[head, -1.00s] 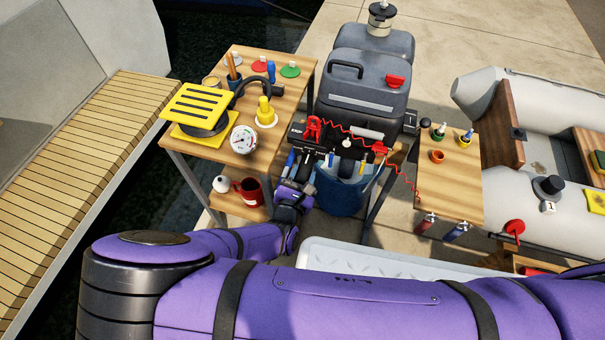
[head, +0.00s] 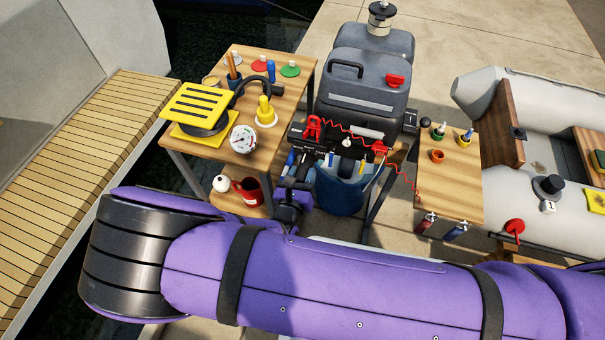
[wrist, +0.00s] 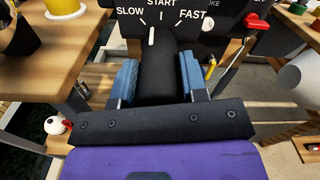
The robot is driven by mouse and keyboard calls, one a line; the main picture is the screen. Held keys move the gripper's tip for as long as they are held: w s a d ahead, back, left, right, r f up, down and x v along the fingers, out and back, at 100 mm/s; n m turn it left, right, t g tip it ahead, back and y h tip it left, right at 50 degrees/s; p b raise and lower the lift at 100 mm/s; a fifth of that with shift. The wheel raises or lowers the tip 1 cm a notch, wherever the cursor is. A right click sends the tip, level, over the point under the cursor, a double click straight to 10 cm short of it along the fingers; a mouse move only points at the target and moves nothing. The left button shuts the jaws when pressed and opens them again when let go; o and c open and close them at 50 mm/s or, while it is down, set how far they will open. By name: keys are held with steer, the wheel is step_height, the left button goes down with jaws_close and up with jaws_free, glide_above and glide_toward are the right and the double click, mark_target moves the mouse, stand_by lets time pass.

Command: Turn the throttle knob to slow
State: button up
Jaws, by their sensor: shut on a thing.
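The throttle knob (wrist: 157,75) is a black bar with a white pointer line at its far end. It sits between the two blue fingers of my gripper (wrist: 158,68) in the wrist view, and the gripper is shut on it. The dial above it is marked SLOW (wrist: 129,12), START and FAST (wrist: 192,14). The pointer leans slightly left of the START mark, toward the SLOW side. In the head view my gripper (head: 292,168) is at the left end of the black control panel (head: 312,133); the knob cannot be made out there.
A wooden table (head: 215,160) with a gauge (head: 242,139) and a yellow-topped vent stands left of the panel. A red mug (head: 248,190) is on its lower shelf. A blue bucket (head: 340,195) sits under the panel, and a red coiled cord (head: 345,130) hangs across it.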

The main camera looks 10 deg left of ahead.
steer(key=shift+n, duration=1.2)
steer(key=o, duration=0.9)
steer(key=shift+s, duration=0.1)
steer(key=s, duration=0.7)
steer(key=s+a, duration=0.1)
steer(key=s, duration=0.2)
steer(key=shift+s, duration=0.35)
